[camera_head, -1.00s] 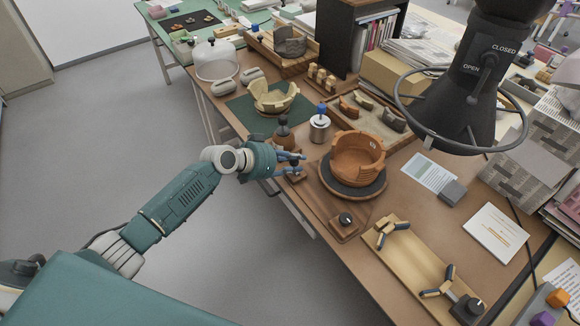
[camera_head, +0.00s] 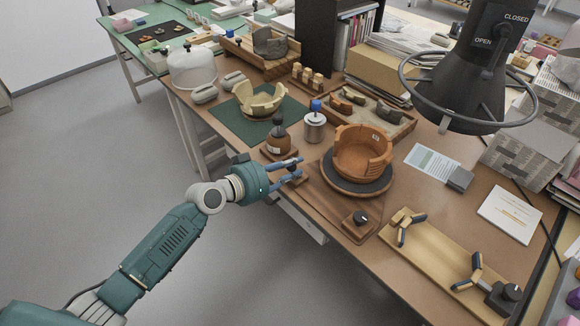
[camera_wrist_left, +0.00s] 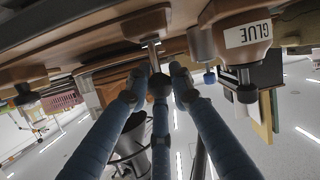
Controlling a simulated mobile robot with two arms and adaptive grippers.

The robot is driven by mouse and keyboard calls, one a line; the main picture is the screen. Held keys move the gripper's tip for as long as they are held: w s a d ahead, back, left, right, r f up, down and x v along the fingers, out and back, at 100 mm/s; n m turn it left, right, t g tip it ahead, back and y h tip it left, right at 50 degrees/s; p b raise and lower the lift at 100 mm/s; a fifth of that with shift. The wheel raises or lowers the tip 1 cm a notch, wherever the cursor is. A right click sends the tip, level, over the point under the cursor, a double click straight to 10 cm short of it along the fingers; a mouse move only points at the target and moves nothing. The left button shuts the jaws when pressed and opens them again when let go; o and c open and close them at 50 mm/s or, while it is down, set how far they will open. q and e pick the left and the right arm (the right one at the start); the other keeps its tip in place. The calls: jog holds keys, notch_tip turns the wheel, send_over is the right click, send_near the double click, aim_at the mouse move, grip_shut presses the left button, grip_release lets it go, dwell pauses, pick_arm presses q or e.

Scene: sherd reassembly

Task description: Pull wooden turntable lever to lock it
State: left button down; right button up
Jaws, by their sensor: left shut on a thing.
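The turntable is a dark round disc (camera_head: 340,183) on a wooden base board (camera_head: 328,203) near the table's front edge. It carries an orange-brown broken pot (camera_head: 360,160) with a gap in its rim. My left gripper (camera_head: 297,170) is at the board's left front edge, with its blue fingers around the lever. In the left wrist view, the fingers (camera_wrist_left: 158,85) are closed around the lever's end, and its metal shaft (camera_wrist_left: 153,50) rises to the wooden underside in that picture. The fingers largely hide the lever's end. My right gripper is not in view.
A glue bottle (camera_head: 278,138) stands close behind the left gripper, beside a metal can with a blue top (camera_head: 315,125). A black knob (camera_head: 360,217) sits on the board's front corner. A wooden jig (camera_head: 435,250) lies to the right. A lamp-like black hood (camera_head: 465,90) hangs at the upper right.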

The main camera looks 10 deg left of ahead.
pick_arm(q)
jog(key=c, duration=1.5)
grip_release()
jog(key=shift+a, duration=0.1)
jog(key=v, duration=1.2)
